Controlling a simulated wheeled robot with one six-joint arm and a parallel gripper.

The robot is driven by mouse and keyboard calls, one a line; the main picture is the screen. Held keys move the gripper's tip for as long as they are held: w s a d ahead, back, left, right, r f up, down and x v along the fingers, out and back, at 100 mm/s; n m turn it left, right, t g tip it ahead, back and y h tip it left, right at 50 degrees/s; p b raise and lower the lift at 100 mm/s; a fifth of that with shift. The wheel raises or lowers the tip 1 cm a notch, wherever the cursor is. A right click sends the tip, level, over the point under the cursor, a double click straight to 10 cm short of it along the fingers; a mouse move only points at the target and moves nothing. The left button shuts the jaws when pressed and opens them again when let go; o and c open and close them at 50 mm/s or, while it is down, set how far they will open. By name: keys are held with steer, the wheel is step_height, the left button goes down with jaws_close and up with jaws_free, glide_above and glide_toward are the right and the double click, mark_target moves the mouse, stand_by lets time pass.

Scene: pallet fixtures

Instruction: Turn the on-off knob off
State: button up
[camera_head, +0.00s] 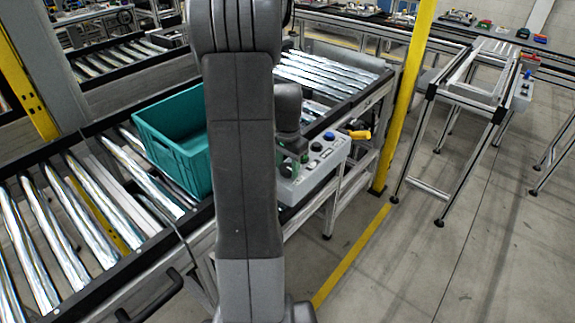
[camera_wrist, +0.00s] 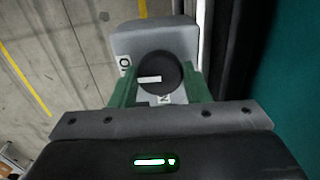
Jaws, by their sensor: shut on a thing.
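The on-off knob (camera_wrist: 158,67) is round and black with a short white mark, which lies nearly level in the wrist view. It sits on a grey control box (camera_wrist: 150,38), which also shows in the head view (camera_head: 318,172). My gripper (camera_wrist: 160,78) is shut on the knob, with one green finger on each side. White labels (camera_wrist: 125,65) show left of the knob and just below it; the lower one is partly hidden. In the head view my arm hides the knob, and only bits of the green fingers (camera_head: 290,160) show.
Other buttons (camera_head: 316,147), one of them blue, and a yellow part (camera_head: 358,134) are at the box's right. A teal crate (camera_head: 172,153) stands on the roller conveyor (camera_head: 85,200) to the left.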

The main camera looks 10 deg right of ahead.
mark_target(288, 167)
steer(key=o, duration=1)
steer(key=shift+c, duration=0.2)
steer(key=shift+r, duration=0.15)
step_height(288, 167, up, 14)
steer(key=shift+f, duration=0.2)
steer(key=shift+f, duration=0.1)
step_height(288, 167, down, 14)
steer(key=shift+r, duration=0.15)
